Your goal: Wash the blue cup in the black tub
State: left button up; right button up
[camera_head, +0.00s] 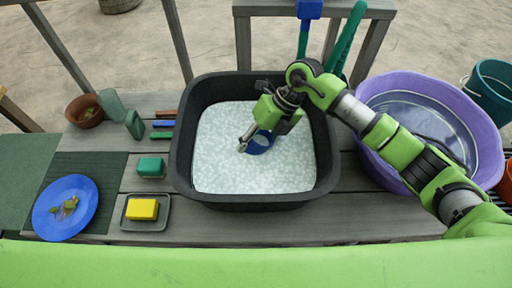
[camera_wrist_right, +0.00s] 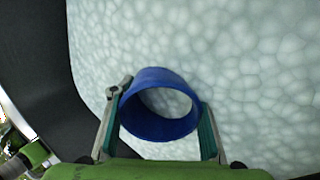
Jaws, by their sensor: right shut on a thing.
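The black tub (camera_head: 182,150) stands in the middle of the bench, filled with pale foamy suds (camera_head: 222,165). The blue cup (camera_head: 259,147) is inside the tub's outline, at or just above the suds; how deep it sits is hard to tell. My right gripper (camera_head: 254,138) reaches in from the right and is shut on the cup. In the right wrist view the cup (camera_wrist_right: 160,128) sits between the two fingers of the gripper (camera_wrist_right: 160,125), one on each side, with its round opening showing. My left gripper is in neither view.
A purple basin (camera_head: 490,130) with clear water stands right of the tub. On the left are a blue plate (camera_head: 80,222) with food scraps, a yellow sponge (camera_head: 142,209) on a dish, a green sponge (camera_head: 151,167) and a brown bowl (camera_head: 85,112).

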jog(key=shift+a, duration=0.55)
jog(key=shift+d, duration=1.35)
jog(key=shift+a, duration=1.3)
jog(key=shift+d, duration=0.65)
jog(key=shift+r, duration=0.1)
